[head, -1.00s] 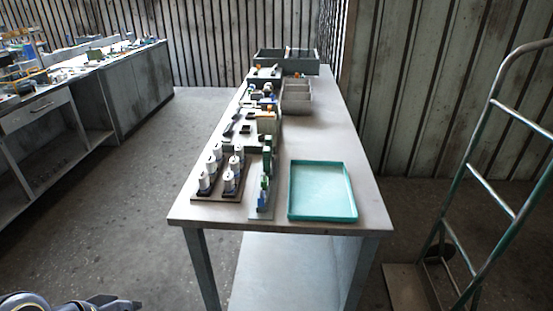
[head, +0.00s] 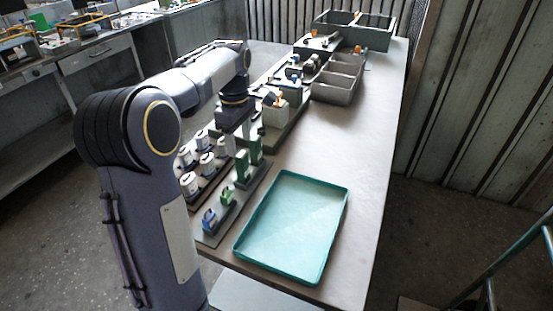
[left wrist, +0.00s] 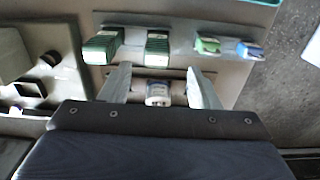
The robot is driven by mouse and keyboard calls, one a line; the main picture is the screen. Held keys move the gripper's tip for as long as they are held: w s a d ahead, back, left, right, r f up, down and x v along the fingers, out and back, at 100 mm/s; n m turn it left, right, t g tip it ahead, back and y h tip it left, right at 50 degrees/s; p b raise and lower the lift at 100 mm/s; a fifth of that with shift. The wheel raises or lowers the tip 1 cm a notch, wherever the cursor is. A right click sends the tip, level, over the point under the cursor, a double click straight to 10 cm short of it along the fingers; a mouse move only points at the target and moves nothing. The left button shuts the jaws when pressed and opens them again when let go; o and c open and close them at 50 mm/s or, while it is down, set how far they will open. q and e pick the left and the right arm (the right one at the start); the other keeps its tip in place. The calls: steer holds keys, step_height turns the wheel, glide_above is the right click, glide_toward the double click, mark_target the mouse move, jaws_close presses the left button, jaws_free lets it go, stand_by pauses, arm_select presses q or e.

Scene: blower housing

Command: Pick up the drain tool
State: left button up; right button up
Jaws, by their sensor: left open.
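I cannot tell for certain which item is the drain tool. A grey rack plate (head: 232,208) holds two green upright pieces (head: 242,167), a small light green piece (head: 227,195) and a blue piece (head: 209,220). In the left wrist view the green pieces (left wrist: 157,48), the light green piece (left wrist: 207,45) and the blue piece (left wrist: 248,51) lie beyond my fingertips. My left gripper (left wrist: 160,88) is open above the bench. A white labelled cylinder (left wrist: 158,93) shows between its fingers, apart from them. In the head view my arm hides part of the rack area.
A teal tray (head: 335,228) lies right of the rack. Several white cylinders (head: 190,184) stand left of it. Grey bins (head: 336,88) and a dark divided crate (head: 378,40) are farther back. The bench's right side is bare. A cart frame (head: 515,262) stands at right.

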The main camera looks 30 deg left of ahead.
mark_target(241, 154)
arm_select(q)
steer(key=shift+w+f, duration=0.25)
steer(key=shift+f, duration=0.1)
step_height(241, 154, down, 7)
steer(key=shift+a+f, duration=0.1)
steer(key=shift+c, duration=0.2)
steer(key=c, duration=0.8)
